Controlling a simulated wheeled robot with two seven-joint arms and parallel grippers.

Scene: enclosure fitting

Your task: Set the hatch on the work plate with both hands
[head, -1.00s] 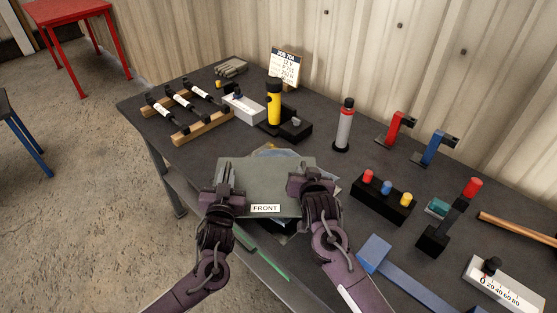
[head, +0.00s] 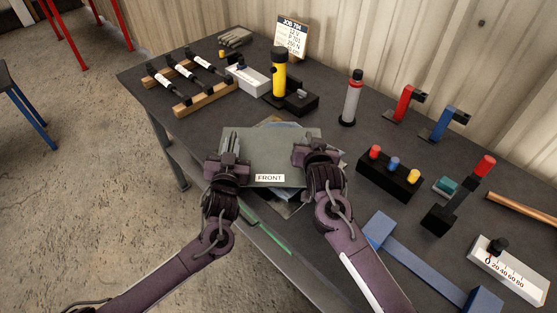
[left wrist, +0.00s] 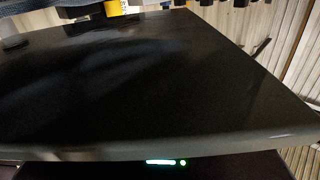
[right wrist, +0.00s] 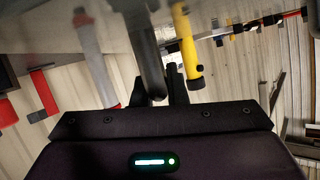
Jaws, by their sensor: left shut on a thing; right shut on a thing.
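The hatch (head: 270,148) is a flat grey-green plate with a white FRONT label on its near edge. It lies roughly level above the near part of the bench. My left gripper (head: 232,152) is shut on its left side, and my right gripper (head: 312,154) is shut on its right side. A broad dark panel, apparently the hatch, fills the left wrist view (left wrist: 150,80). Bluish and dark edges beneath the hatch (head: 272,124) show at its back and front. The hatch hides most of this, so I cannot tell the work plate or any contact.
Behind stand a yellow torch (head: 279,75) and a grey bottle with a red top (head: 351,98). A black block with coloured knobs (head: 390,176) and a blue bar-shaped tool (head: 420,255) are to the right. A rack of dark tools (head: 190,85) is at the back left.

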